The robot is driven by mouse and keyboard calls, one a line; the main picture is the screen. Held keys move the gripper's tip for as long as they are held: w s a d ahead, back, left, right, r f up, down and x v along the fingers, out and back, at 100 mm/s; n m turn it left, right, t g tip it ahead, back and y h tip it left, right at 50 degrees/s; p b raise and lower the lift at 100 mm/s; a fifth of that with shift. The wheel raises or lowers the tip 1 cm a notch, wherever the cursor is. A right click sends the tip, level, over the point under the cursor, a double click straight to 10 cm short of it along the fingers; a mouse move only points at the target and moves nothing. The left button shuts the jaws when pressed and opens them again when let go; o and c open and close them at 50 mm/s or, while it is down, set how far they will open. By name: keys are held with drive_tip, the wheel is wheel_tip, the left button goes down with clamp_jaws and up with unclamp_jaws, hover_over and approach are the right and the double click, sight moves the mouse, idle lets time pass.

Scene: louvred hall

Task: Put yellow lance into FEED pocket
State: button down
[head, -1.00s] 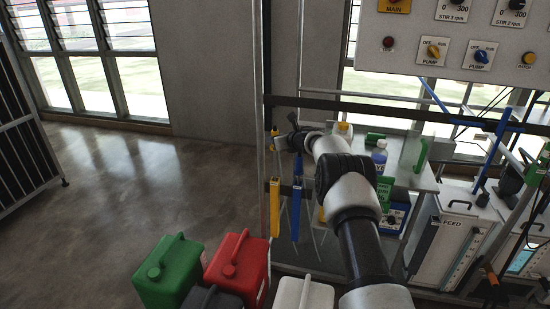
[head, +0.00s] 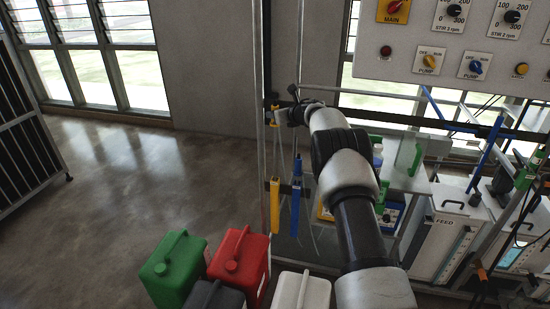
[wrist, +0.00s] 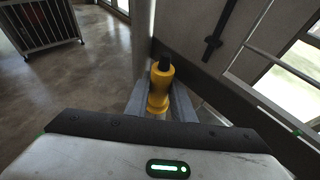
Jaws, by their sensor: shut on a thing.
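My gripper (head: 284,114) is at the rack on the left side of the frame, high above the floor. It is shut on the yellow lance (wrist: 160,86); the wrist view shows its yellow grip with a black top between the fingers. In the head view only a small yellow part of the lance (head: 273,106) shows beside the gripper. A yellow sleeve (head: 274,206) hangs below, beside a blue one (head: 296,211). The white FEED tank (head: 438,252) stands at the lower right; I cannot make out its pocket clearly.
Red (head: 239,262), green (head: 172,266) and white (head: 300,292) canisters stand at the front. A control panel (head: 440,45) hangs above right. Metal posts, a dark crossbar and blue bars (head: 486,155) stand before the tanks.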

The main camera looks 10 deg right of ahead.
wheel_tip(320, 180, up, 18)
drive_tip(key=p, duration=1.2)
drive_tip(key=shift+f, duration=0.15)
